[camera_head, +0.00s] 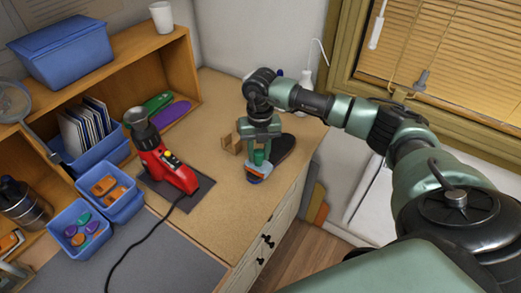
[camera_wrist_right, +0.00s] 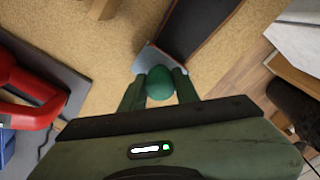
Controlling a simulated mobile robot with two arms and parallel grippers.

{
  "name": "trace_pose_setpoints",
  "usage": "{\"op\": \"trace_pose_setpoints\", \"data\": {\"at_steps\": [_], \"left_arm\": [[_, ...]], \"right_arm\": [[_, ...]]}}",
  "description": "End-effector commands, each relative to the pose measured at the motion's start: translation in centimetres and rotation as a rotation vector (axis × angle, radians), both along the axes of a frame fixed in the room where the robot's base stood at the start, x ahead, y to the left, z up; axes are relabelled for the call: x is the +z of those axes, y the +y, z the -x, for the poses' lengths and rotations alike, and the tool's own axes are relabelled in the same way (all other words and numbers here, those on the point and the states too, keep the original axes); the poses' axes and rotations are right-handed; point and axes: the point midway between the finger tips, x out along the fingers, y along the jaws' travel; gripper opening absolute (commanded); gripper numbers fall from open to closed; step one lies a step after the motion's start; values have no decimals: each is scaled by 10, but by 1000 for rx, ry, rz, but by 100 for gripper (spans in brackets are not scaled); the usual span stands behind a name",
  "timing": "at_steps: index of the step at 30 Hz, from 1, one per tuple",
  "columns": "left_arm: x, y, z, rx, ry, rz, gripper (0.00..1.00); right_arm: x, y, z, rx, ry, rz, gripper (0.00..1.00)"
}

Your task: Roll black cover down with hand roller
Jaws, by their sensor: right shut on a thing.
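My right gripper (camera_head: 259,157) is over the tabletop and shut on the green handle of the hand roller (camera_head: 255,174). In the right wrist view the round green handle end (camera_wrist_right: 160,83) sits between the two fingers, with a pale grey part of the roller showing beyond it. The black cover (camera_head: 284,149) lies on the table beside the gripper. In the right wrist view the cover (camera_wrist_right: 192,28) is a dark strip with a reddish edge, close to the roller. I cannot tell whether the roller touches it. My left gripper is not in view.
A red heat tool (camera_head: 168,168) stands on a dark mat to the left, its cord running forward. Blue bins (camera_head: 122,203) with small parts and a wooden shelf (camera_head: 180,62) line the left. A small wooden block (camera_head: 231,143) is behind the gripper. The table's right edge is close.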

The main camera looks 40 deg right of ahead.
Motion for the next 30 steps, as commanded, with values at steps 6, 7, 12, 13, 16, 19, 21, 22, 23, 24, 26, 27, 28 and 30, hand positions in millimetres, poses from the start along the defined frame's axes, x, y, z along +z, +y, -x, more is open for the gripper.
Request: {"op": "trace_pose_setpoints", "data": {"at_steps": [6,7,12,13,16,19,21,22,23,24,26,27,28,30], "left_arm": [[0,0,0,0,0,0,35],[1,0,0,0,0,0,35],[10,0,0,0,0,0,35],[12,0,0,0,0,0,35],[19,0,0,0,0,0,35],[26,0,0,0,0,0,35],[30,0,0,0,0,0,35],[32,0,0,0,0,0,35],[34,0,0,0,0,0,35],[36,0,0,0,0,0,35],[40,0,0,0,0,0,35],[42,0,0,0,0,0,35],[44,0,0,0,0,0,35],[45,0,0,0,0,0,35]], "right_arm": [[-1,0,1,0,2,0,0],[0,0,1,0,2,0,0],[14,0,0,0,1,0,0],[17,0,0,0,0,0,0],[28,0,0,0,0,-1,0],[38,0,0,0,-1,-1,0],[45,0,-1,0,-1,-1,0],[49,0,-1,0,-1,-1,0],[52,0,-1,0,-2,0,0],[56,0,-1,0,-2,0,0],[61,0,-1,1,-3,-1,0],[65,0,-1,1,-3,-1,0],[68,0,-1,1,-3,-1,0],[71,0,-1,1,-3,-1,0]]}}
